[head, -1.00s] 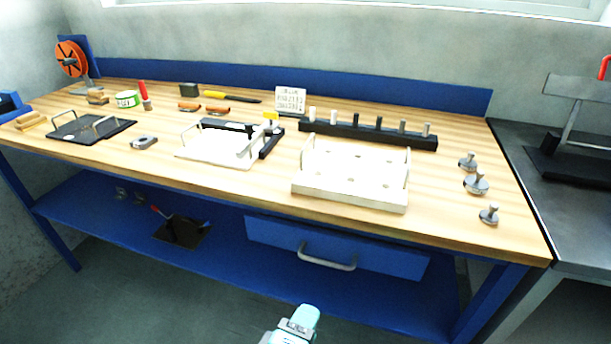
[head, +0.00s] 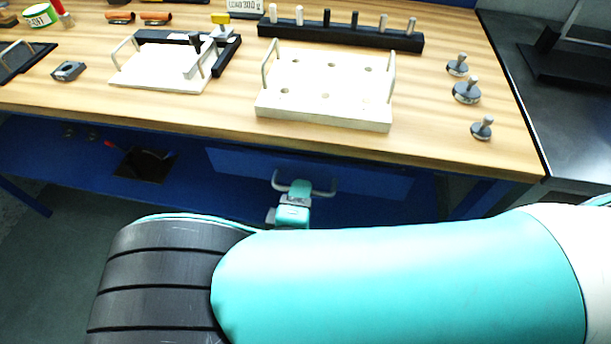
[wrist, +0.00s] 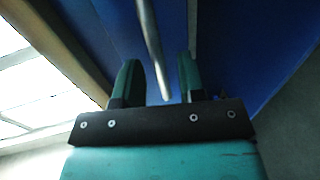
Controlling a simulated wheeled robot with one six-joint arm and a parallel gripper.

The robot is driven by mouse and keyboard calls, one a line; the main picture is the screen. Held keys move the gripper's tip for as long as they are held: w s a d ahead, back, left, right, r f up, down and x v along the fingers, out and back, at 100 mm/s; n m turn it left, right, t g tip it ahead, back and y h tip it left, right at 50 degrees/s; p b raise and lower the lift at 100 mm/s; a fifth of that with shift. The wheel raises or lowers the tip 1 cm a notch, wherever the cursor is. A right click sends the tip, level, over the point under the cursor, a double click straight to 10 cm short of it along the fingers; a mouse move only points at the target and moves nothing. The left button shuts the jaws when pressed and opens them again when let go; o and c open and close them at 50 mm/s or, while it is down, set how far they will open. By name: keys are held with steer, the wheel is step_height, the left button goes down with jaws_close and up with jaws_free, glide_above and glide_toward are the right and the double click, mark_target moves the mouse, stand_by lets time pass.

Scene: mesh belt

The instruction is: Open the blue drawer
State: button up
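The blue drawer (head: 375,180) is under the wooden workbench and looks shut. Its grey bar handle (head: 325,193) stands out from the front, and it shows as a metal bar in the wrist view (wrist: 150,45). My gripper (head: 290,190) is at the left part of the handle in the head view. In the wrist view my gripper (wrist: 158,78) has its two dark green fingers apart, with the bar running between them. Clear space shows between bar and fingers, so it is not clamped. My arm hides part of the area below the drawer.
The workbench top (head: 200,112) overhangs the drawer. On it stand a white tray with holes (head: 320,112), a black rack of pegs (head: 340,35) and several knobbed metal weights (head: 467,90). A blue lower shelf (head: 60,165) runs beneath. A dark table (head: 560,110) adjoins at right.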

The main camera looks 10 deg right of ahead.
steer(key=shift+x, duration=0.85)
steer(key=shift+c, duration=0.5)
jaws_close()
